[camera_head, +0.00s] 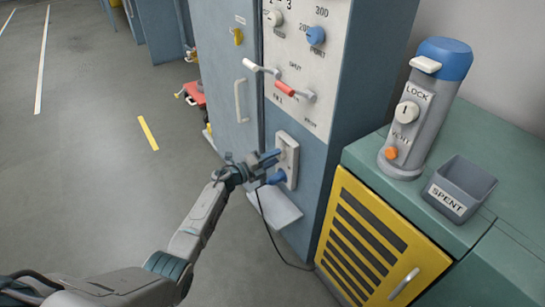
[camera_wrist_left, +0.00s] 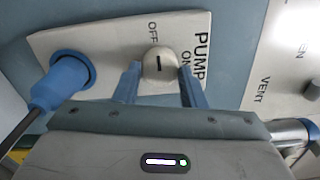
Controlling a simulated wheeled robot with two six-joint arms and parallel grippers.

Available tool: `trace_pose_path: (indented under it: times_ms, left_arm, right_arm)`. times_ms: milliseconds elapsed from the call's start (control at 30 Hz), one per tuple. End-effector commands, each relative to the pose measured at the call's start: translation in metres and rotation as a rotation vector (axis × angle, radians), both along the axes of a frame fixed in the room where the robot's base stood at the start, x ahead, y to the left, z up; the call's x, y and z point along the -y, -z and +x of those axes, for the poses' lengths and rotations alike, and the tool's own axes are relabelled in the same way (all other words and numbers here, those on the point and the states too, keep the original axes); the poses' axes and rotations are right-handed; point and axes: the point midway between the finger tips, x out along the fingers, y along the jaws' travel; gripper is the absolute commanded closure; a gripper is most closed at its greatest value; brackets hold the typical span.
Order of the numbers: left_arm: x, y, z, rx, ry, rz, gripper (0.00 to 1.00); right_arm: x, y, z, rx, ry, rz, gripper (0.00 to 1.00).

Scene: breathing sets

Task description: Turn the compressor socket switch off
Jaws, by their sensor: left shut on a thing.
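The socket plate (camera_head: 291,152) is a pale panel low on the blue-grey cabinet. In the left wrist view the plate (camera_wrist_left: 100,42) carries the words PUMP, OFF and ON.
Above the plate, a white panel (camera_head: 300,60) has knobs and two levers, one red. To the right, a green counter (camera_head: 375,170) holds a grey-and-blue LOCK canister (camera_head: 420,110) and a SPENT bin (camera_head: 462,187). The plug's cable hangs toward the floor. Floor at left is open.

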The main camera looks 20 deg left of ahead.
Motion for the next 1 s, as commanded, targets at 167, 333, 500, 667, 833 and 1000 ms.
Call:
trace_pose_path:
  times_ms: [167, 333, 500, 667, 833, 1000]
  left_arm:
    - [-0.001, 0.001, 0.000, -0.007, -0.001, -0.008, 0.85]
    - [-0.001, 0.001, 0.000, -0.007, -0.001, -0.008, 0.85]
    - [-0.001, 0.001, 0.000, -0.007, -0.001, -0.008, 0.49]
    - [0.000, 0.000, 0.000, -0.007, -0.001, -0.007, 0.41]
    - [-0.001, 0.000, -0.001, -0.006, 0.000, -0.006, 0.41]
    - [-0.012, 0.001, -0.014, -0.006, -0.001, -0.005, 0.41]
  right_arm:
    - [0.001, -0.001, -0.001, -0.008, 0.001, -0.004, 0.38]
    - [0.001, -0.001, -0.001, -0.008, 0.001, -0.004, 0.38]
    - [0.001, -0.001, -0.001, -0.007, 0.001, -0.004, 0.38]
    - [0.001, -0.001, -0.001, -0.007, 0.002, -0.003, 0.38]
    - [0.001, -0.001, -0.001, -0.006, 0.001, -0.004, 0.38]
    - [0.002, -0.003, -0.003, -0.017, 0.003, -0.009, 0.38]
